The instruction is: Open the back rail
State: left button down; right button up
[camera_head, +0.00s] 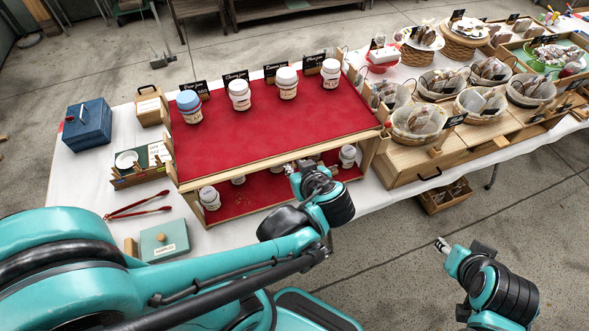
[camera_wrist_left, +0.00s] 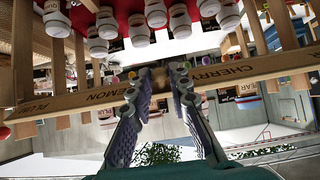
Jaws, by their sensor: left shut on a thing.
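A two-level wooden stand (camera_head: 270,158) with red mats is on the white-covered table; jars stand on both levels. My left gripper (camera_head: 305,170) is at the stand's front, just below the upper deck's front edge. I cannot tell whether this is the back rail. My right gripper (camera_head: 441,244) is over the floor at lower right, away from the stand; its jaws are unclear.
Several jars (camera_head: 287,82) with black cards line the upper deck's far side. Red tongs (camera_head: 138,210), a teal box (camera_head: 165,240) and a blue box (camera_head: 87,124) are on the left. Baskets (camera_head: 418,138) on wooden crates stand to the right.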

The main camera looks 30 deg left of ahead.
pick_arm(q)
jog(key=shift+f+t+y+b, duration=1.9)
jog(key=shift+y+b, duration=0.5)
jog(key=shift+b, duration=3.6)
jog(key=shift+r, duration=0.15)
jog(key=c, duration=1.4)
grip_release()
jog(key=shift+c, duration=0.2)
jog(key=v, duration=1.2)
